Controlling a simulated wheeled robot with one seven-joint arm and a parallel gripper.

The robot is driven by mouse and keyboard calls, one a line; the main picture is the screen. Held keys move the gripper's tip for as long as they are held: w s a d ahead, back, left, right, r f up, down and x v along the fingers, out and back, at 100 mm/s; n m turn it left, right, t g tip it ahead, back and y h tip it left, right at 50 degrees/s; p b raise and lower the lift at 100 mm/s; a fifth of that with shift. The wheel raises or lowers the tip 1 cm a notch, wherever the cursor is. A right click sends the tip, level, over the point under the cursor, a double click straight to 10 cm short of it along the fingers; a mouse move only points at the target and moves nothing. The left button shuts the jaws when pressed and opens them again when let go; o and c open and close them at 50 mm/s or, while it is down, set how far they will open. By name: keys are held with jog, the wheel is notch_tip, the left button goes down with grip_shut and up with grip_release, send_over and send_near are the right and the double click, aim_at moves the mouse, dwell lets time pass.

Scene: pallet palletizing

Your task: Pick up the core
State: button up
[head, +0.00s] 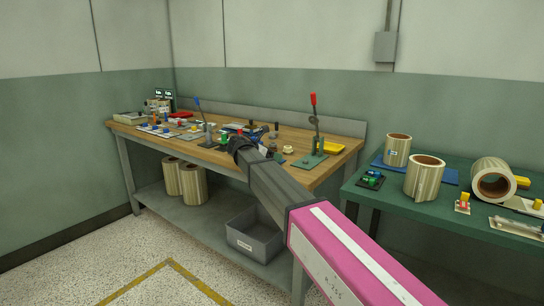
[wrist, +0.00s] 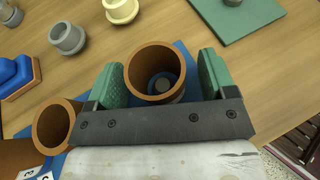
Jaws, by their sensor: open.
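A brown open-ended tube, which looks like the core (wrist: 134,84), stands in the middle of the wrist view with a grey round piece visible inside it. A second brown tube (wrist: 42,128) is to its left, partly covered by my gripper's dark bar. My gripper (wrist: 161,80) is open, with one green ribbed finger on each side of the first tube. A gap shows beside the tube, wider on the right; contact on the left is unclear. In the head view my gripper (head: 240,144) is over the wooden bench, and my arm hides the tubes.
The wooden bench (head: 335,141) holds many small parts and a red-handled press (head: 313,130). In the wrist view a grey ring (wrist: 67,38), a cream ring (wrist: 121,10) and a green plate (wrist: 236,20) lie beyond the tube. A green table (head: 400,201) with large rolls stands right.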

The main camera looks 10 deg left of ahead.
jog(key=c, duration=1)
notch_tip(320, 180, up, 4)
jog(key=shift+r, duration=0.25)
jog(key=a+r, duration=0.2)
jog(key=a, duration=0.1)
jog(key=w+a+r, duration=0.1)
jog(key=a+r, duration=0.1)
jog(key=a, duration=0.2)
jog(key=w+a+r, duration=0.1)
jog(key=a+r, duration=0.1)
jog(key=a, duration=0.2)
jog(key=shift+a+r, duration=0.25)
